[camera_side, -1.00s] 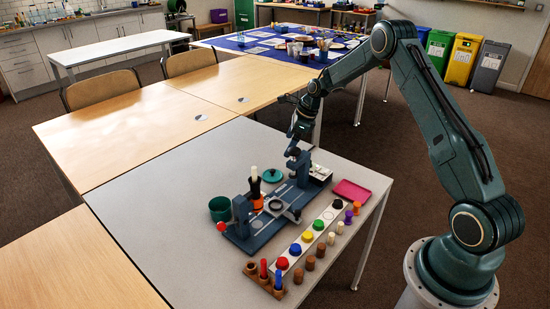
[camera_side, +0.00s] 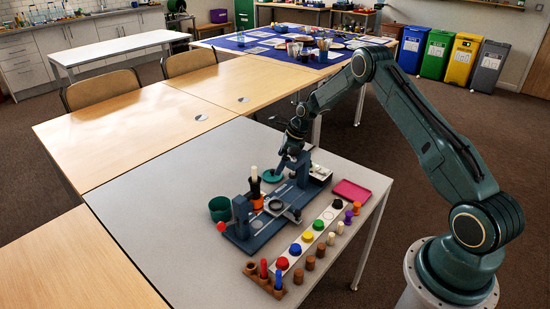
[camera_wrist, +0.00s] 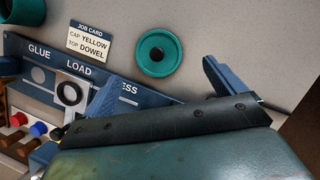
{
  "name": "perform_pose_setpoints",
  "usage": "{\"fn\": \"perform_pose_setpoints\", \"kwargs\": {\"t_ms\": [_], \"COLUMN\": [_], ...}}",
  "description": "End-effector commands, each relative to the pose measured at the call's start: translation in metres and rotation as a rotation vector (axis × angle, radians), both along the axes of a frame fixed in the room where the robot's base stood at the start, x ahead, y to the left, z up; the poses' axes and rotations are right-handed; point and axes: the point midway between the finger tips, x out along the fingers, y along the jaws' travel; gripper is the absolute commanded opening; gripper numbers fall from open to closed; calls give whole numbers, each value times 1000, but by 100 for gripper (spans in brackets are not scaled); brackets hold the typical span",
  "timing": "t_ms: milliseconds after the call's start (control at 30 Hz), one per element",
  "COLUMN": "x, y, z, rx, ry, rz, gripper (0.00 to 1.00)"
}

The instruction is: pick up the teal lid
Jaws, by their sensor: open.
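The teal lid (camera_side: 271,177) lies flat on the grey table behind the blue fixture. My gripper (camera_side: 283,168) is open and empty, close above the lid's right side in the side view. In the wrist view its two blue fingers stand apart, and the lid lies just beyond the gap between the fingertips (camera_wrist: 161,70). I cannot tell the exact height between fingertips and lid.
The blue fixture (camera_side: 258,237) with its upright parts stands close in front of the lid. A job card (camera_wrist: 89,42) lies left of the lid. A teal pot (camera_side: 220,211), a row of coloured caps (camera_side: 295,249) and a pink tray (camera_side: 351,190) are nearby. The table's left is clear.

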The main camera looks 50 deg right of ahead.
Motion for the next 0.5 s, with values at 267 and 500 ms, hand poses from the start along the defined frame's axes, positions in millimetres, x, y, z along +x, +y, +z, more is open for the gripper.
{"fn": "perform_pose_setpoints", "kwargs": {"t_ms": [267,500], "x": [2,7], "y": [1,7], "z": [-4,-18], "rx": [0,0], "ry": [0,1], "rz": [1,3], "gripper": [95,95]}}
